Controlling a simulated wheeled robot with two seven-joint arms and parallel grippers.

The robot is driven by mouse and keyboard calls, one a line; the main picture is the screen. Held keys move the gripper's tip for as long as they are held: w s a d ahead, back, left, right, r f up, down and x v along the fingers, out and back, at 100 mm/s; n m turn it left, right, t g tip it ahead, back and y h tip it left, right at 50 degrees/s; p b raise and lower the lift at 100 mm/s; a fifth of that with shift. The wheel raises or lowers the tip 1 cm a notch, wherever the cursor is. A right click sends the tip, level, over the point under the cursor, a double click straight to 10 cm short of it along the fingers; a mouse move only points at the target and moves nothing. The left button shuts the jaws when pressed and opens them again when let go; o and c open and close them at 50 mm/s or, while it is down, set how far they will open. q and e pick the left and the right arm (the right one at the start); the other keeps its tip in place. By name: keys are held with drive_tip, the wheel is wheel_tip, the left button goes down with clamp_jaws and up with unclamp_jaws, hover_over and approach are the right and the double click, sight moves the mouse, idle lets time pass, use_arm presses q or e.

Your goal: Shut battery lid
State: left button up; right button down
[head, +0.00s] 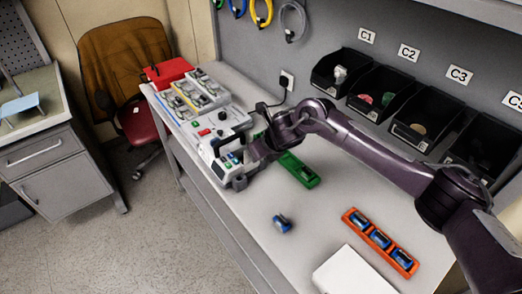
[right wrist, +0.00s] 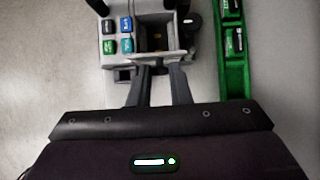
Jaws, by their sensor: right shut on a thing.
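The infusion pump (head: 207,153) stands at the bench's left edge. In the right wrist view its grey casing (right wrist: 113,75) shows coloured buttons beside an open, dark battery compartment (right wrist: 155,38). My right gripper (right wrist: 160,64) is at the near edge of that compartment, its fingertips close together. It is shut on what seems to be the battery lid, which is mostly hidden between the fingers. In the head view my right gripper (head: 250,158) is against the pump's right side, and the wrist covers part of the pump. My left gripper is out of view.
A green tray (head: 315,183) holding batteries lies just right of the pump. A loose blue battery (head: 282,223) and an orange tray (head: 348,217) with blue batteries lie nearer. Black bins (head: 340,70) line the back. A white box (head: 355,272) sits at the front.

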drive_tip(key=shift+w+a+r, duration=0.15)
idle(0.4)
drive_tip(key=c, duration=1.3)
unclamp_jaws()
drive_tip(key=b+v, duration=0.2)
drive_tip(key=v, duration=0.5)
drive_tip(key=shift+r, duration=0.4)
